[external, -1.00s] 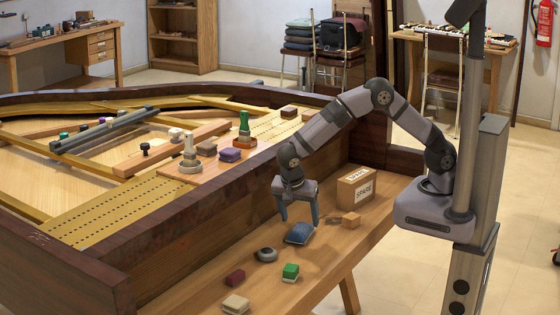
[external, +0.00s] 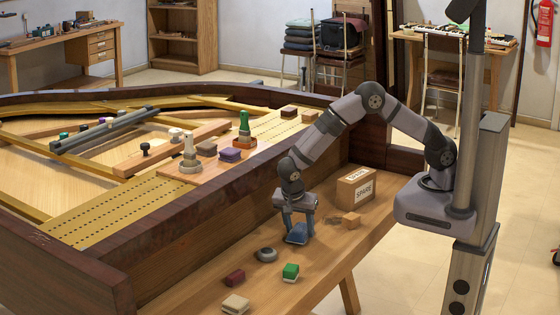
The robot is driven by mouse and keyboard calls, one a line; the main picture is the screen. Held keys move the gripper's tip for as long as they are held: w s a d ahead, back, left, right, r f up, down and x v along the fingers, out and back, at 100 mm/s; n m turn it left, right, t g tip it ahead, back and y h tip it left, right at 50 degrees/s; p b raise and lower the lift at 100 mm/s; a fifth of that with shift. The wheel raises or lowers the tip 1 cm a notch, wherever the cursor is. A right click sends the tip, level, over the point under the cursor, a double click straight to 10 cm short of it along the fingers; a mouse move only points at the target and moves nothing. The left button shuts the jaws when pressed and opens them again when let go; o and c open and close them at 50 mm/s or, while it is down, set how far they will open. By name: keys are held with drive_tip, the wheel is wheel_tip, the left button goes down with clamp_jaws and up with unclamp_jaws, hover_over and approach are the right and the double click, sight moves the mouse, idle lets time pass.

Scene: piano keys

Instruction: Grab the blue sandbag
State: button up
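The blue sandbag (external: 297,235) lies on the wooden bench ledge in front of the piano frame. My gripper (external: 298,230) is lowered over it and points down. One finger is at the bag's left side and the other at its right side. The bag shows between and below the fingers and appears to rest on the ledge. The fingers partly cover it, and I cannot tell whether they press on it or stand slightly apart.
A cardboard box marked SPARE (external: 356,187) and an orange-brown block (external: 350,219) stand to the right. A dark grey round object (external: 266,254), a maroon block (external: 235,278), a green block (external: 290,271) and a beige block (external: 236,303) lie nearer the front. The piano's wooden wall (external: 200,225) rises on the left.

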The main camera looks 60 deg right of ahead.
sight(299, 227)
drive_tip(key=c, duration=0.7)
drive_tip(key=shift+r, duration=0.15)
wheel_tip(299, 227, up, 10)
drive_tip(key=shift+f+b, duration=0.1)
drive_tip(key=shift+b, duration=0.45)
